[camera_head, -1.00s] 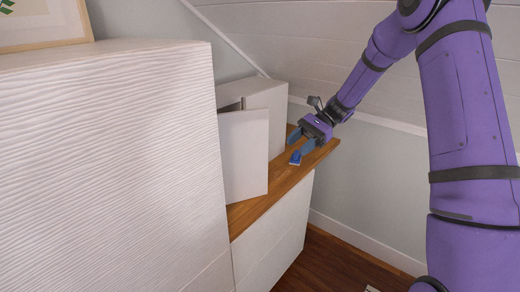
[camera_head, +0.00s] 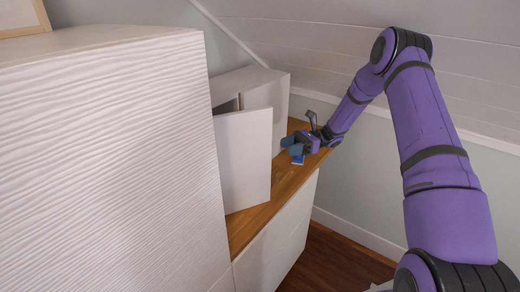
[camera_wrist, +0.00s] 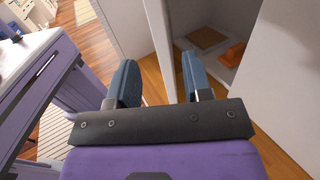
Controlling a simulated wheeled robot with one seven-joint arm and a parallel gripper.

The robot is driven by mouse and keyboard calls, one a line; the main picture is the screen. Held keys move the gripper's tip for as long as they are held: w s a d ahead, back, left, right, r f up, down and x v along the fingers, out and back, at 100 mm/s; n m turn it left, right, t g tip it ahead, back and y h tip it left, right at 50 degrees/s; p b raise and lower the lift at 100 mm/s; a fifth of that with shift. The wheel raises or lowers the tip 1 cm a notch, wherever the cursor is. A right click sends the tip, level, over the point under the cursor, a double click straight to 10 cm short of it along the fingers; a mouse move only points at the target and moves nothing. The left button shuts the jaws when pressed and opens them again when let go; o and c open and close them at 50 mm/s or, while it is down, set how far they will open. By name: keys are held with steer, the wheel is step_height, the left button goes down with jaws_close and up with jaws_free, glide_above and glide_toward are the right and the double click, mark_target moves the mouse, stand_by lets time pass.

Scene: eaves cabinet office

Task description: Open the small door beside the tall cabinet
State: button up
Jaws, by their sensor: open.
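The small door (camera_head: 243,160) is a plain white panel beside the tall white cabinet (camera_head: 105,165). It stands partly open from the small white cabinet (camera_head: 262,90) on the wooden top. In the wrist view the door (camera_wrist: 122,28) shows with its free edge running between my two fingers in the picture. I cannot tell whether the fingers touch it. My gripper (camera_head: 289,148) is open, with blue fingers, just right of the door. It also shows in the wrist view (camera_wrist: 160,85). Inside the small cabinet are an orange item (camera_wrist: 232,53) and a flat brown item (camera_wrist: 201,37).
The wooden countertop (camera_head: 258,222) runs under the small cabinet. A sloped white panelled ceiling (camera_head: 310,35) is close above my arm. Open wooden floor (camera_head: 325,258) lies right of the lower cabinets. A picture frame (camera_head: 25,18) stands on the tall cabinet.

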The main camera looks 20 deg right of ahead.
mark_target(257, 155)
steer(key=a, duration=0.3)
steer(key=s+a, duration=0.1)
steer(key=a, duration=0.6)
steer(key=shift+s+a, duration=0.2)
steer(key=shift+a, duration=0.05)
jaws_close()
